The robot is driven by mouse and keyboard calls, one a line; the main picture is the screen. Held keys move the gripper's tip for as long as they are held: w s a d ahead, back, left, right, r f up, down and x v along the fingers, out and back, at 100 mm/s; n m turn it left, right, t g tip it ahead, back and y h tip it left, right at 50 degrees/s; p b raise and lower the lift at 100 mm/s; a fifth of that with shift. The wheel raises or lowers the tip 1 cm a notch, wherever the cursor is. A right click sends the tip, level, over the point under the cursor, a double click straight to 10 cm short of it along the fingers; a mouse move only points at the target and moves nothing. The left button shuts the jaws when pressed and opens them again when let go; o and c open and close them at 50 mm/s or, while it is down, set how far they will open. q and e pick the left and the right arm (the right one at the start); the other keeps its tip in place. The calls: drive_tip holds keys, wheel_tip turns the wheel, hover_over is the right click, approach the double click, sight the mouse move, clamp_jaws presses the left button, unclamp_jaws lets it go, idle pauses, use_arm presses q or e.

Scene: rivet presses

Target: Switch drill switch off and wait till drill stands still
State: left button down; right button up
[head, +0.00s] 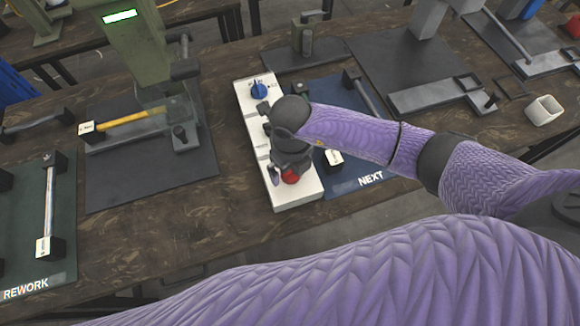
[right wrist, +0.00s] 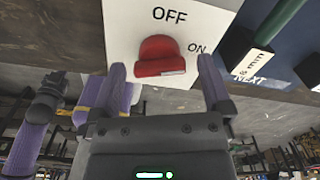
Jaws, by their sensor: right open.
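A red rotary switch (right wrist: 160,56) sits on a white control panel (right wrist: 120,30) in the right wrist view. OFF is printed above it and ON to its right. A pale mark shows on its lower right edge; I cannot tell for sure which label it points to. In the head view the red switch (head: 291,175) is partly hidden near the front end of the panel (head: 297,196). My right gripper (right wrist: 165,78) is open, its fingers on either side of the switch with gaps visible. No drill can be clearly identified, nor whether one turns.
A blue knob (head: 259,90) is at the panel's far end. A green press (head: 145,45) with a lit display stands left, a yellow-handled part (head: 135,118) before it. A blue NEXT mat (head: 345,185) lies right, a green REWORK mat (head: 25,260) far left.

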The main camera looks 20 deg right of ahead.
drive_tip(key=shift+f, duration=0.6)
use_arm(q)
drive_tip(key=shift+w+f, duration=0.1)
drive_tip(key=shift+f, duration=0.05)
drive_tip(key=shift+a, duration=0.1)
use_arm(e)
drive_tip(key=c, duration=1.2)
use_arm(q)
drive_tip(key=shift+a, duration=0.2)
